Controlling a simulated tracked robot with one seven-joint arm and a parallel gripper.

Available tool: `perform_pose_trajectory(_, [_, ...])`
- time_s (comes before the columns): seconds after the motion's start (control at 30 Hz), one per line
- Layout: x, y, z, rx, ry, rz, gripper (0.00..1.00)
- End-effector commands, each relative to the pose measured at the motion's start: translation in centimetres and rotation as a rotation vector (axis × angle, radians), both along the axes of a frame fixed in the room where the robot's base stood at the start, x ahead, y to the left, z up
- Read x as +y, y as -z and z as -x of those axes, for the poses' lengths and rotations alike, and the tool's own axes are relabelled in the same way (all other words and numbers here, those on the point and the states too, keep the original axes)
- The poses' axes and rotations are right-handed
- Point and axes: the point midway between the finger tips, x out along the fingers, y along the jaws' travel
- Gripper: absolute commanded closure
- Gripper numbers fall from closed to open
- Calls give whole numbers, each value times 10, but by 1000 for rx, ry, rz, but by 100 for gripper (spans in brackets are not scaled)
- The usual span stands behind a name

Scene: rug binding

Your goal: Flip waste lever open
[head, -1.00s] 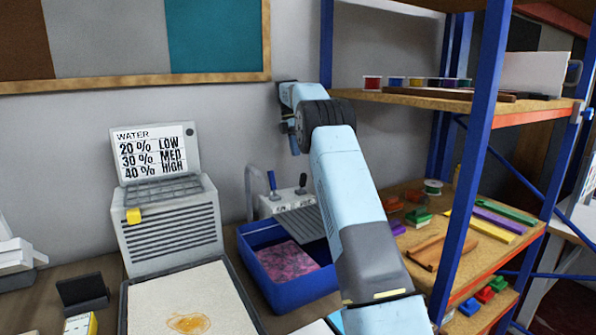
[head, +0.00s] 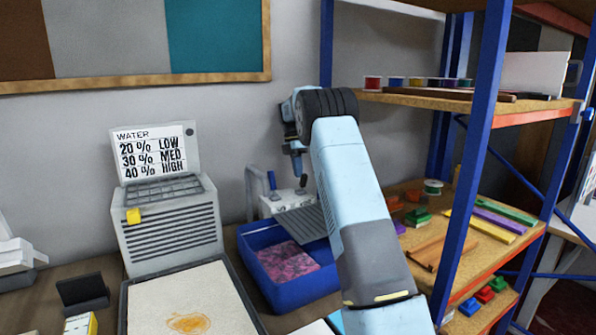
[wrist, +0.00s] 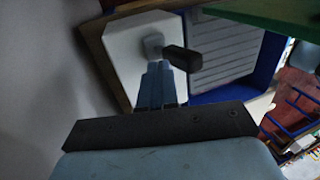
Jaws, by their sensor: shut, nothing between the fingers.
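The white valve box (head: 282,203) stands against the wall behind the blue bin. I cannot read which is the waste lever. The black handle also shows in the wrist view (wrist: 182,58), on a grey pivot (wrist: 153,45), pointing right. My gripper (head: 299,172) is over the right side of the box. In the wrist view its blue fingers (wrist: 158,68) are shut and empty, just beside the black lever. I cannot tell whether they touch it.
A grey ribbed drain tray (head: 302,223) slopes from the box over the blue bin (head: 262,240), which holds a pink mottled piece. A vented grey unit (head: 170,232) stands left. The blue-posted shelf rack (head: 470,170) is close on the right.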

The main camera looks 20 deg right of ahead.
Motion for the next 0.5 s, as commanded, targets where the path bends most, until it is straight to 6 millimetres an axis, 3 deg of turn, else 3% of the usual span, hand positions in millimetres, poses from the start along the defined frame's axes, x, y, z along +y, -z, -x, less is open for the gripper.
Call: perform_pose_trajectory(0.5, [-3,2,21,6,1,0,100])
